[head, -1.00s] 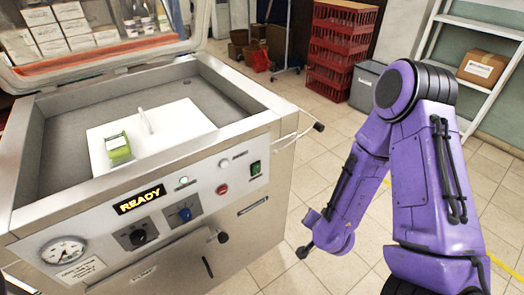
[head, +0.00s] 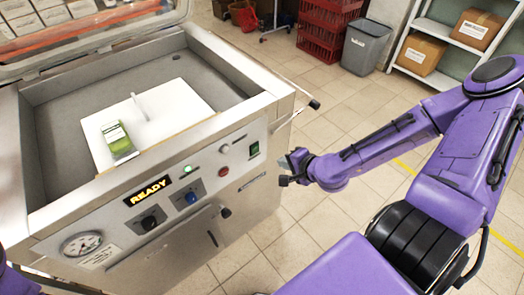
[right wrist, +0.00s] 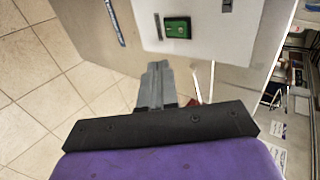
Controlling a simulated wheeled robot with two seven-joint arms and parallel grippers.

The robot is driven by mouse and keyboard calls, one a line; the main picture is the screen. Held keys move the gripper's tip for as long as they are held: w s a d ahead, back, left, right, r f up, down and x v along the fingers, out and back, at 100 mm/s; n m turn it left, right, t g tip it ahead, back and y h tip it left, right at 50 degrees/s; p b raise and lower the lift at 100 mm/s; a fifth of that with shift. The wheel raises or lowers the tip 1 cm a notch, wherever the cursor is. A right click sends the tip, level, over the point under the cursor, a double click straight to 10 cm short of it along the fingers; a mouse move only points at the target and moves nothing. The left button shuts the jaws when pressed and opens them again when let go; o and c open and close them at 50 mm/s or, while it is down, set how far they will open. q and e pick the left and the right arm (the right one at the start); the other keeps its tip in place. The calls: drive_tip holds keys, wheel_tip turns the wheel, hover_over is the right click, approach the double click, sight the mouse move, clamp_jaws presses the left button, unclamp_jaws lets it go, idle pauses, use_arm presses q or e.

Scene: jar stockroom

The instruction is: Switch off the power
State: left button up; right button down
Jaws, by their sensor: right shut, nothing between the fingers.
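The machine's power switch is a green rocker (head: 254,149) at the right end of its front panel. It also shows in the right wrist view (right wrist: 177,28), beyond the fingertips and a little to their right. The display (head: 149,191) is lit and reads READY, and a green lamp (head: 187,169) glows beside it. My right gripper (head: 284,164) is shut and empty, just right of the panel and apart from the switch. Its closed fingers show in the right wrist view (right wrist: 156,78). My left gripper is not in view.
The panel also carries a red button (head: 223,172), a black knob (head: 149,222), a blue knob (head: 191,197) and a gauge (head: 81,244). A lever handle (head: 314,104) juts from the machine's right side. A green-labelled packet (head: 118,140) lies in the open chamber.

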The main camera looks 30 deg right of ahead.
sight(257, 146)
drive_tip(key=b+x, duration=0.1)
drive_tip(key=x, duration=0.2)
drive_tip(key=w+r+b+x, duration=0.1)
drive_tip(key=x, duration=0.3)
drive_tip(key=r+b+x, duration=0.1)
drive_tip(key=b+x, duration=0.1)
drive_tip(key=x, duration=0.2)
drive_tip(key=shift+w, duration=0.4)
drive_tip(key=shift+w+a, duration=0.15)
drive_tip(key=shift+w, duration=0.1)
drive_tip(key=shift+r, duration=0.1)
drive_tip(key=shift+w+r+g+p, duration=0.35)
drive_tip(key=shift+r+g+p, duration=0.05)
drive_tip(key=shift+p, duration=0.7)
drive_tip(key=shift+f+b, duration=0.35)
drive_tip(key=shift+r+p, duration=0.8)
drive_tip(key=shift+r, duration=0.1)
